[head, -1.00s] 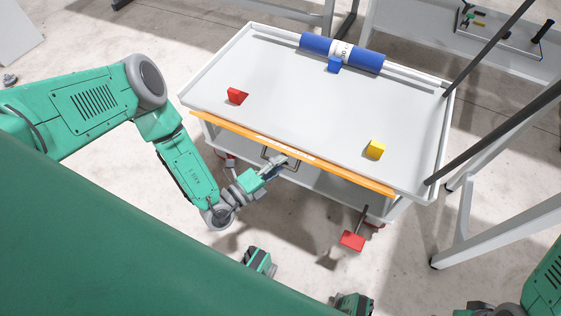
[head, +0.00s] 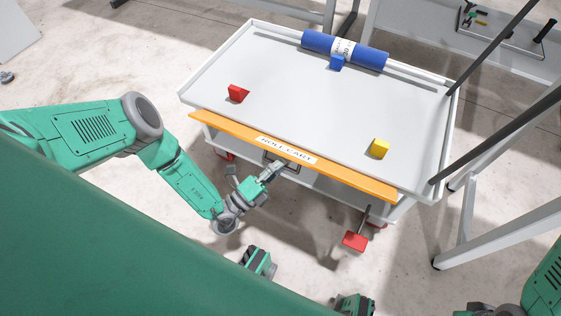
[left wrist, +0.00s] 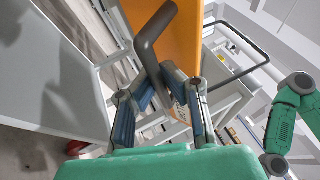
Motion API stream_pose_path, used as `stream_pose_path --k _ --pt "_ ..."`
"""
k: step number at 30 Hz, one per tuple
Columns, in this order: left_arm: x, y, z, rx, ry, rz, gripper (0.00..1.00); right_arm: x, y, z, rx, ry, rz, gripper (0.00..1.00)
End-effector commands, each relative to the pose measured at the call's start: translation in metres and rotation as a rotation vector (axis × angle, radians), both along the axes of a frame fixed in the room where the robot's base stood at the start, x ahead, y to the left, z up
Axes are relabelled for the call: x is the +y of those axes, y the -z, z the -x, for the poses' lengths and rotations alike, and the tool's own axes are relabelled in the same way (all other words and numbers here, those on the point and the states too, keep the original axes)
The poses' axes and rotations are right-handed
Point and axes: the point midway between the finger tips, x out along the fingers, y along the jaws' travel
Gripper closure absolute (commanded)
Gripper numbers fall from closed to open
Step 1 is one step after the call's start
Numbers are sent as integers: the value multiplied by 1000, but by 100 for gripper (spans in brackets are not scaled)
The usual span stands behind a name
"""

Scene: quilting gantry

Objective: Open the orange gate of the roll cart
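The roll cart (head: 330,95) is a white tray cart with an orange gate (head: 225,125) along its near edge. The gate's face, lettered "ROLL CART", is tilted outward and up to my view; it also shows in the left wrist view (left wrist: 183,38). A dark handle (head: 283,164) sticks out from the gate's middle. My left gripper (head: 275,169) is at this handle. In the left wrist view the bent handle (left wrist: 153,38) passes between the fingers, which look closed on it. My right gripper is not in view.
On the cart lie a blue roll (head: 365,55), a blue block (head: 337,63), a red block (head: 237,93) and a yellow block (head: 379,148). A red pedal (head: 355,241) sticks out below. A grey frame (head: 500,233) stands close on the right.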

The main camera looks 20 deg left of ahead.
Motion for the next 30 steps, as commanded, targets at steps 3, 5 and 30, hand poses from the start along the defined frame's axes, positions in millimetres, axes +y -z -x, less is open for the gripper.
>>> stream_pose_path --k 3,5,30 --pt "3 10 3 -78 -3 -4 100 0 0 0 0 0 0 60" --pt "2 12 3 -114 -1 -2 100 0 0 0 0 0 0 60" --pt "1 24 0 -315 5 7 100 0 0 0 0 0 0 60"
